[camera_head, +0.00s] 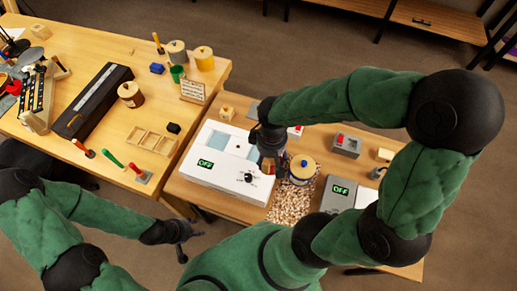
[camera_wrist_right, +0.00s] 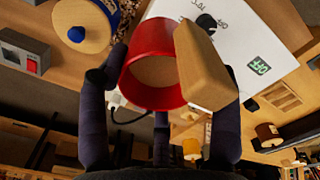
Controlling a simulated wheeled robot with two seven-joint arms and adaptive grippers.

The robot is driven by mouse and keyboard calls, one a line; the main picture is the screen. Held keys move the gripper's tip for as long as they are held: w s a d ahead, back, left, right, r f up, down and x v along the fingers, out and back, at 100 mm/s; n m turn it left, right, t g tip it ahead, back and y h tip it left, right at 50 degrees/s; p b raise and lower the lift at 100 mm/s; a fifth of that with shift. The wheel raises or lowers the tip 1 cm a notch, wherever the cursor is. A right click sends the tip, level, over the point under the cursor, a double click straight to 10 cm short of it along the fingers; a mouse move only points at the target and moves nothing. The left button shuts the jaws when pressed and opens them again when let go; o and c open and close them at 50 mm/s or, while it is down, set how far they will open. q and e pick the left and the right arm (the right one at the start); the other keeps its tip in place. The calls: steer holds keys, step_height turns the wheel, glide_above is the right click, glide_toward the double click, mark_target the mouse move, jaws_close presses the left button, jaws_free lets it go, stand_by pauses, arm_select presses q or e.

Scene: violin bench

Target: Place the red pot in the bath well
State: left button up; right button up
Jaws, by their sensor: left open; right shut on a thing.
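My right gripper (camera_wrist_right: 163,90) is shut on the red pot (camera_wrist_right: 140,68), which sits tilted between its dark fingers in the right wrist view. A tan wooden piece (camera_wrist_right: 205,70) shows against the pot's side. In the head view, my right gripper (camera_head: 268,160) is over the right side of the white bath unit (camera_head: 208,176), largely hiding the pot. Pale blue wells (camera_head: 219,141) show in the unit's top, left of this gripper. The unit's display reads OFF. My left gripper (camera_head: 183,246) is open and empty, low and left of the bath table.
A pot with a blue-knobbed lid (camera_head: 302,169) stands right of the bath unit, close to my right gripper. A grey box with an OFF display (camera_head: 340,193) and a red-button box (camera_head: 345,145) are farther right. The left bench (camera_head: 60,140) holds jars and tools.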

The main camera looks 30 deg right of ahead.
steer(key=w+f, duration=0.2)
steer(key=w, duration=0.1)
steer(key=w+d+f+b, duration=0.1)
steer(key=w+f, duration=0.2)
steer(key=w+f+b, duration=0.1)
steer(key=w+f, duration=0.2)
steer(key=shift+w+d+f, duration=0.1)
steer(key=shift+w+d, duration=0.15)
steer(key=shift+w, duration=0.1)
steer(key=shift+f+b, duration=0.45)
steer(key=shift+f, duration=0.95)
steer(key=shift+f, duration=0.2)
steer(key=o, duration=1.2)
